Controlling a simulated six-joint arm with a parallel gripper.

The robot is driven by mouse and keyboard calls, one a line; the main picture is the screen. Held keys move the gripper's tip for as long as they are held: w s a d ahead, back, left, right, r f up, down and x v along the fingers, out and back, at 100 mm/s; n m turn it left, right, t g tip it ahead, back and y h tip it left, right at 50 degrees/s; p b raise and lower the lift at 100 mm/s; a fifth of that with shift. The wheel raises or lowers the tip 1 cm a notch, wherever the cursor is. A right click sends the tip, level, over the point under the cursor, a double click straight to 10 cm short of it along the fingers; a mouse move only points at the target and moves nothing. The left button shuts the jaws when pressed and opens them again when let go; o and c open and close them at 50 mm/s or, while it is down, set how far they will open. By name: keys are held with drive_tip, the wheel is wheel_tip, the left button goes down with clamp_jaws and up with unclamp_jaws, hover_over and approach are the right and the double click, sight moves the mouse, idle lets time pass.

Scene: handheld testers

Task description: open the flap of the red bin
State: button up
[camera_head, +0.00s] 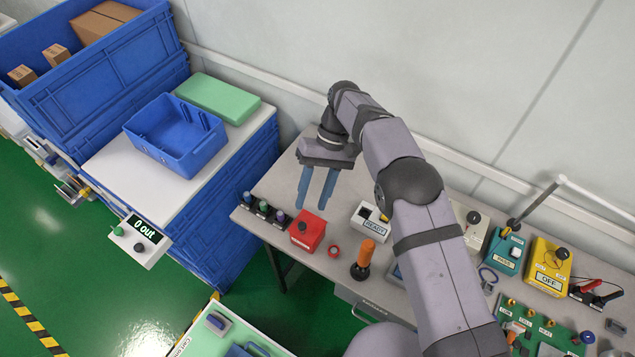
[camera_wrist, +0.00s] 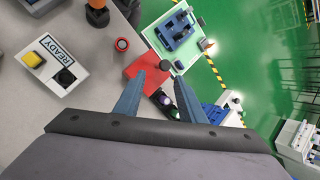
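The red bin (camera_head: 307,231) is a small red box on the bench's left part, with a dark round knob on it and a label on its front. Its top looks closed, but I cannot make out the flap's edge. In the wrist view the red bin (camera_wrist: 146,66) lies just beyond the fingertips, and the left finger overlaps part of it. My gripper (camera_head: 312,206) points down above and slightly behind the bin. Its two blue fingers are apart with nothing between them; they also show in the wrist view (camera_wrist: 159,78).
Several dark-based, coloured-top items (camera_head: 264,209) stand in a row left of the bin. A red ring (camera_head: 333,251), an orange-handled tool (camera_head: 366,255) and a white READY box (camera_head: 371,220) are to its right. A blue crate (camera_head: 176,137) stands on the white-topped stack farther left.

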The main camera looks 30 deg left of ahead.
drive_tip(key=shift+v, duration=2.85)
